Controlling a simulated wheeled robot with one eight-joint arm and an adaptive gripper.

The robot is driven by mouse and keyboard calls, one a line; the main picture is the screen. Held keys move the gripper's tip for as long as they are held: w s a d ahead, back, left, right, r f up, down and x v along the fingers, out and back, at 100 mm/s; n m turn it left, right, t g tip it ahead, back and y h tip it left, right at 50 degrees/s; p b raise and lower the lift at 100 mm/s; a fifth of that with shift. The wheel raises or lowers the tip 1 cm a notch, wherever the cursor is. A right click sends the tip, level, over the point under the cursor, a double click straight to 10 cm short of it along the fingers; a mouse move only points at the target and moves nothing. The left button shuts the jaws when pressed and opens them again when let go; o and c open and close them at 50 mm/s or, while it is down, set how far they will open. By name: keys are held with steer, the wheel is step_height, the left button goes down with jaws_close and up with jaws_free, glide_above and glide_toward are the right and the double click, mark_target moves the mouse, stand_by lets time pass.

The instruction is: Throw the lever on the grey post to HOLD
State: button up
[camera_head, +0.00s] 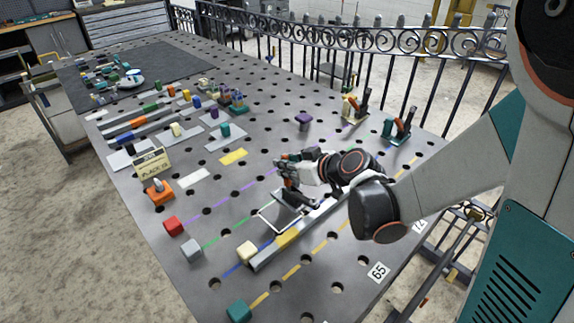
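My gripper (283,171) is low over the middle of the perforated grey table (330,260), reaching in from the right. Its fingers are small and dark, and I cannot tell whether they are open or shut. Just below it is a dark grey fixture (292,200) with a pale square frame (280,220) on its near side. I cannot tell whether this is the grey post, or whether it touches the gripper. No lever on a grey post and no HOLD marking can be made out.
Two upright clamps with handles, one cream-based (354,108) and one teal-based (398,129), stand at the far right. Coloured cubes line the front. A scroll-topped fence (390,45) runs behind.

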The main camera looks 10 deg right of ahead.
steer(key=shift+o, duration=1.1)
steer(key=v, duration=0.7)
steer(key=shift+r, duration=0.15)
steer(key=shift+s+d, duration=0.1)
steer(key=shift+s, duration=0.05)
